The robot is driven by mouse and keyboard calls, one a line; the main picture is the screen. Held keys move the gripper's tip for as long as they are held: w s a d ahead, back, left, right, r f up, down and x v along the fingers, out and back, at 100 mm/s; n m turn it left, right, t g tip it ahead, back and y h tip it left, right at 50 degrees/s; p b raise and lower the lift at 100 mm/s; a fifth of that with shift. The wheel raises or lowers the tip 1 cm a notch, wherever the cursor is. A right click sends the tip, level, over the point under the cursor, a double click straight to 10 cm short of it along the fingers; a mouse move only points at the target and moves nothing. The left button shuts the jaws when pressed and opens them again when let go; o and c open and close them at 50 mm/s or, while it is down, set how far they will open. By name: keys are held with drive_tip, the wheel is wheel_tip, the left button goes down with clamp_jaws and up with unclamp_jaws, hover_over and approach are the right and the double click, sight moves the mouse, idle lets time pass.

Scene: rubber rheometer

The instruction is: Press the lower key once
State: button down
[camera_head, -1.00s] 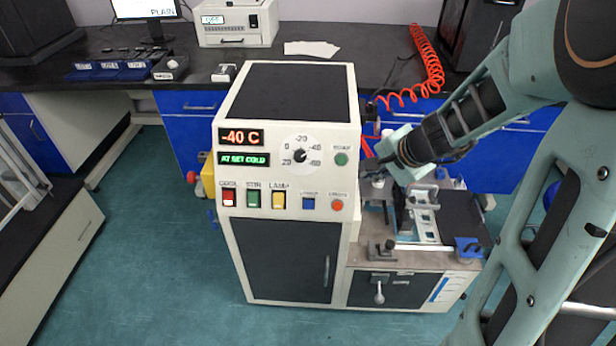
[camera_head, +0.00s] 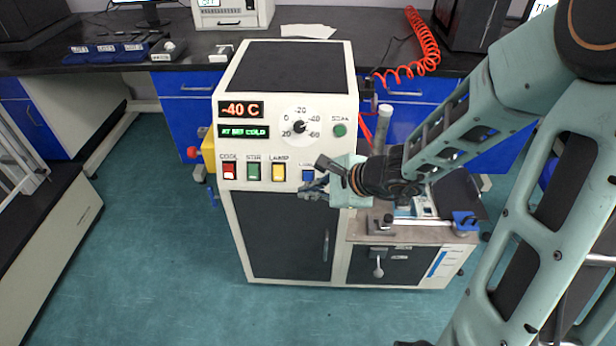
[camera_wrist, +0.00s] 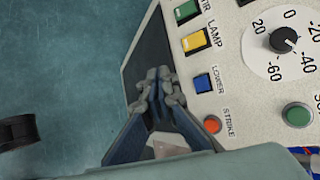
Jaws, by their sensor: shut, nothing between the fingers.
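The blue LOWER key (camera_head: 308,176) is on the machine's front panel, right of the yellow LAMP key. In the wrist view the blue key (camera_wrist: 204,83) shows whole, with its label beside it. My gripper (camera_head: 308,191) is shut and empty, its fingertips just below the blue key in the head view. In the wrist view the fingertips (camera_wrist: 158,84) stand to the left of the key, over the panel's lower edge. Whether they touch the panel cannot be told.
Near it are the yellow LAMP key (camera_wrist: 196,41), the green STIR key (camera_wrist: 187,11), the orange STRIKE button (camera_wrist: 212,124) and the dial (camera_wrist: 284,40). The display reads -40 C (camera_head: 241,109). A metal bench with a clamp (camera_head: 464,222) stands at the right. Open floor (camera_head: 150,250) lies at the left.

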sight(310, 180)
drive_tip(key=shift+w+d+f, duration=0.1)
drive_tip(key=shift+w+f, duration=0.55)
drive_tip(key=shift+w, duration=0.6)
drive_tip(key=shift+w+f, duration=0.7)
drive_tip(key=shift+w, duration=0.5)
drive_tip(key=shift+w+d+f, duration=0.1)
drive_tip(key=shift+w+f, duration=0.55)
drive_tip(key=shift+w, duration=0.6)
drive_tip(key=shift+w, duration=0.1)
drive_tip(key=shift+w+f+b, duration=0.15)
drive_tip(key=shift+w+b, duration=0.15)
drive_tip(key=shift+w+f, duration=0.2)
drive_tip(key=shift+w, duration=0.2)
drive_tip(key=shift+s, duration=0.15)
drive_tip(key=shift+s+r+b, duration=0.4)
drive_tip(key=shift+s, duration=0.25)
drive_tip(key=shift+s+a+r+b, duration=0.1)
drive_tip(key=shift+s+r, duration=0.3)
drive_tip(key=shift+s, duration=0.35)
drive_tip(key=shift+s+d+r+b, duration=0.1)
drive_tip(key=shift+s+r, duration=0.25)
drive_tip(key=shift+s, duration=0.35)
drive_tip(key=shift+s+a+r+b, duration=0.1)
drive_tip(key=shift+s+r, duration=0.3)
drive_tip(key=shift+s, duration=0.35)
